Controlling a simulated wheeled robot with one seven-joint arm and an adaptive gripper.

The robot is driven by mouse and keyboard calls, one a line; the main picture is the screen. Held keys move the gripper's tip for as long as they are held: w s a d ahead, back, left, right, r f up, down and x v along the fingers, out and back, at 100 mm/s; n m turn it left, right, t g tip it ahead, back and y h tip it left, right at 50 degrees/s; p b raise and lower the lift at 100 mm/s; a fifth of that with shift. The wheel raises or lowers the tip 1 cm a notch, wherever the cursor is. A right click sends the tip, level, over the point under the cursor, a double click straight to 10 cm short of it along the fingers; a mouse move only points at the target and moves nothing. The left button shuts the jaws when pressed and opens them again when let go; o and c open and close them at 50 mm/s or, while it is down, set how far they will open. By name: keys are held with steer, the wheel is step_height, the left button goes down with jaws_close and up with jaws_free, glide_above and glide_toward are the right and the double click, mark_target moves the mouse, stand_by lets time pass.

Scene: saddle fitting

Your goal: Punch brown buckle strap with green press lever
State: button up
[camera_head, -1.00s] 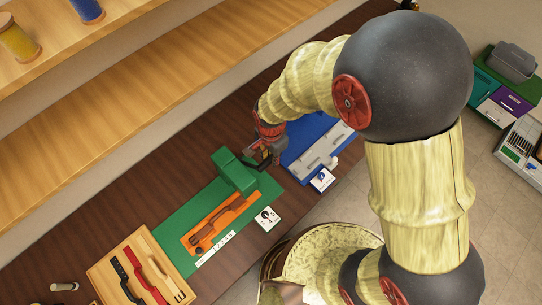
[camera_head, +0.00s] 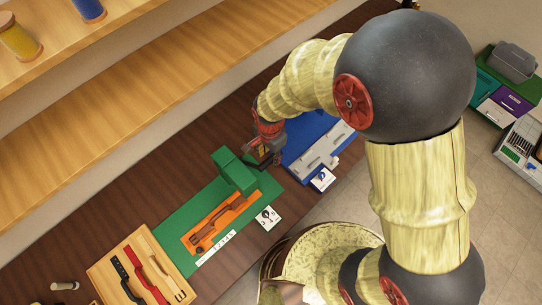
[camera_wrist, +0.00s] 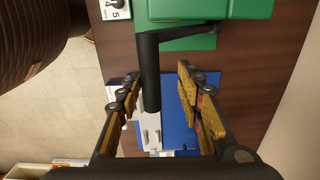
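The green press (camera_head: 233,172) stands on a green base mat. The brown strap (camera_head: 214,222) lies in an orange holder (camera_head: 238,212) that runs up to the press. My gripper (camera_head: 268,156) is at the far right side of the press, low over the table. In the wrist view, the green press body (camera_wrist: 205,10) is at the top edge, and its lever has a black bar handle (camera_wrist: 151,75). My gripper (camera_wrist: 158,72) is open there, with one finger on each side of the handle.
A blue station (camera_head: 303,132) with grey parts lies beyond my gripper. A number strip (camera_head: 216,249) and a white card (camera_head: 267,218) lie by the press. A wooden shelf (camera_head: 150,95) overhangs behind.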

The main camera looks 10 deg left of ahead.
steer(key=shift+s+d+r+p, duration=0.1)
steer(key=shift+r+p, duration=0.9)
steer(key=shift+r, duration=0.5)
steer(key=shift+s+d+r+p, duration=0.1)
steer(key=shift+r+p, duration=0.9)
steer(key=shift+r, duration=0.45)
steer(key=shift+a, duration=0.1)
